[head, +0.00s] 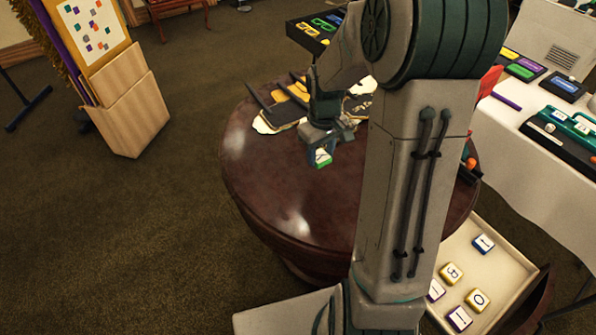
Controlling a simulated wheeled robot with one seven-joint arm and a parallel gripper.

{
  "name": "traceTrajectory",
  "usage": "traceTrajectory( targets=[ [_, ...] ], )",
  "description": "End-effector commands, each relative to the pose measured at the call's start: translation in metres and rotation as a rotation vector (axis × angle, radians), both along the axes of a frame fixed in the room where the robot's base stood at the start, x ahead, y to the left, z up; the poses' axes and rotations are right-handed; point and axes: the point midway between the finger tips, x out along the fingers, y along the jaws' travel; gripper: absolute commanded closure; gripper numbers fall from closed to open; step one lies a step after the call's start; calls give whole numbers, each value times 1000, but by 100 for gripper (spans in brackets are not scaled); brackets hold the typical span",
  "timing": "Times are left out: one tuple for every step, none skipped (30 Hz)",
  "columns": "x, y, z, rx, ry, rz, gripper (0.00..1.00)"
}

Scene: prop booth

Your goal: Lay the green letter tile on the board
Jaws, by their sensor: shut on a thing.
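My gripper (321,143) is shut on the green letter tile (323,157), a white-faced block with green sides. It points down and holds the tile over or at the round dark wooden table (262,182); I cannot tell if the tile touches the top. Behind the gripper lie flat black, yellow and white pieces (282,118), partly hidden by my arm. A dark board with teal parts and letter tiles (572,146) lies on the white-clothed table at the right. I cannot tell for sure that it is the task's board.
An open pale drawer (506,262) with several letter tiles is at lower right. The white-clothed table (522,160) holds dark cases with coloured labels. A wooden stand (128,108) is at left. My arm hides the round table's right part; its front left is bare.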

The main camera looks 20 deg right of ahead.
Motion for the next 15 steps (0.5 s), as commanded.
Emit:
traceTrajectory(
  targets=[
    [1,13,-9,1,1,8,79],
    [2,20,-13,0,2,6,79],
    [3,27,-17,0,2,6,79],
    [3,33,-20,1,1,6,79],
    [4,38,-23,1,1,5,79],
    [4,43,-26,0,1,6,79],
    [5,46,-28,0,1,4,79],
    [5,49,-30,0,1,5,79],
    [5,52,-31,0,0,5,79],
    [6,53,-32,0,0,4,79],
    [6,54,-33,0,0,3,79],
    [6,55,-35,0,0,2,79],
    [6,55,-37,0,1,2,79],
    [5,55,-40,1,1,2,79],
    [5,55,-45,0,2,3,79]
  ],
)
